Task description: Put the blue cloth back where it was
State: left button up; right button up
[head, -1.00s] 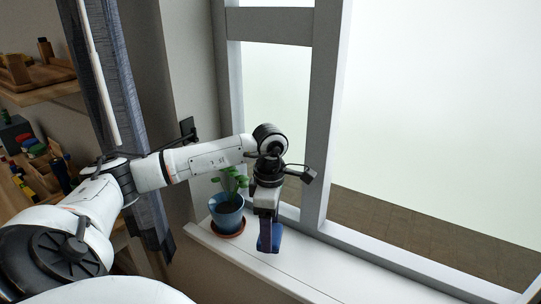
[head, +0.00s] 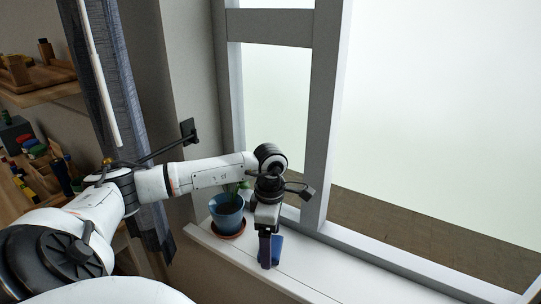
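The blue cloth (head: 278,247) shows as a small dark blue patch on the white windowsill (head: 310,285), beside the fingers of my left gripper. My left gripper (head: 266,266) points down at the sill, to the right of the potted plant. Its fingers are seen edge-on and partly cover the cloth, so I cannot tell whether they are open or shut, or whether they hold it. My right gripper is out of view.
A blue plant pot (head: 227,212) on a terracotta saucer (head: 228,236) stands on the sill just left of my gripper. The window frame (head: 318,150) rises behind. A blue-grey curtain (head: 125,90) and wooden shelves (head: 38,85) are at the left. The sill is clear to the right.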

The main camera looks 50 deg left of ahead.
pick_arm(q)
notch_tip(320, 180, up, 12)
jog(key=shift+b, duration=0.4)
dwell(0.3)
